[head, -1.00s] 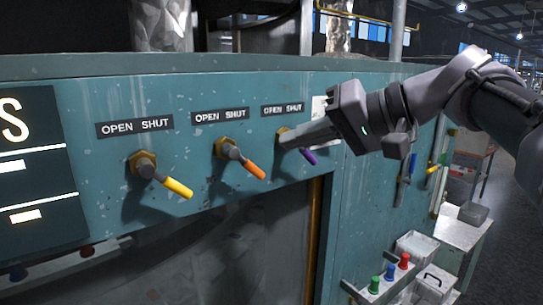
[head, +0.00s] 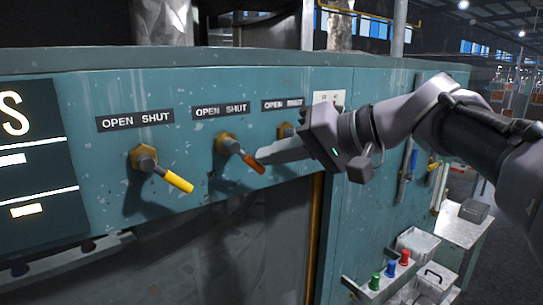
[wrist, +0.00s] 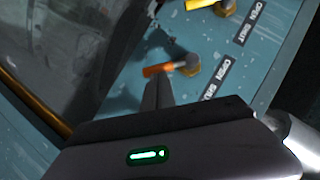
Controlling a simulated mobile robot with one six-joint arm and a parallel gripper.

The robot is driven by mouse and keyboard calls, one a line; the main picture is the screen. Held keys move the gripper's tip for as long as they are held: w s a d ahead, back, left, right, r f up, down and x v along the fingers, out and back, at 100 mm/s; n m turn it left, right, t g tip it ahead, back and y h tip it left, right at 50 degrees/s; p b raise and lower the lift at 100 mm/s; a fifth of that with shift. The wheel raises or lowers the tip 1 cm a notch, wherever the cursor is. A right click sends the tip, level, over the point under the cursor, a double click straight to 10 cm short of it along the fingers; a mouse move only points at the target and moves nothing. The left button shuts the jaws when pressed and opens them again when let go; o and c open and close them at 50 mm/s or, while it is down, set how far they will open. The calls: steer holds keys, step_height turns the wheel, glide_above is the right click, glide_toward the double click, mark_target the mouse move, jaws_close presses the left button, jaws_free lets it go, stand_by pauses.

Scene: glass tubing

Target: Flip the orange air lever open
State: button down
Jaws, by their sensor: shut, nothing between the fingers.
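The orange lever (head: 247,160) is the middle of three levers on the teal panel. It points down and to the right, toward the SHUT side of its OPEN SHUT label (head: 221,110). My gripper (head: 260,156) is shut and empty, its fingertips close beside the orange lever's tip on the right. In the wrist view the orange lever (wrist: 160,69) lies just beyond the fingertips (wrist: 158,78); I cannot tell whether they touch. The purple lever seen earlier is hidden behind my gripper; only its brass base (head: 285,131) shows.
A yellow lever (head: 174,180) is on the left, also pointing down and right. A dark sign (head: 30,150) is at the far left. Below right are a rack with small coloured pegs (head: 391,270) and a white bin (head: 416,243). The space below the levers is open.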

steer(key=shift+f+m+y+b, duration=0.3)
steer(key=shift+f+b, duration=0.05)
steer(key=shift+b, duration=0.15)
steer(key=s+a+f+m+t+y+b, duration=0.1)
steer(key=a+m+y+b, duration=0.1)
steer(key=m+b, duration=0.2)
steer(key=s+a+f+m+t+y+b, duration=0.1)
steer(key=s+a+m+y+b, duration=0.1)
steer(key=m+b, duration=0.3)
steer(key=s+a+f+m+t+y+b, duration=0.1)
steer(key=a+f+m+t+y+b, duration=0.1)
steer(key=b, duration=0.7)
steer(key=shift+s+m+y, duration=0.15)
steer(key=shift+m+y, duration=0.35)
steer(key=shift+m, duration=0.9)
steer(key=shift+s+a+r+b, duration=0.1)
steer(key=shift+a+r+b, duration=0.1)
steer(key=shift+b, duration=0.1)
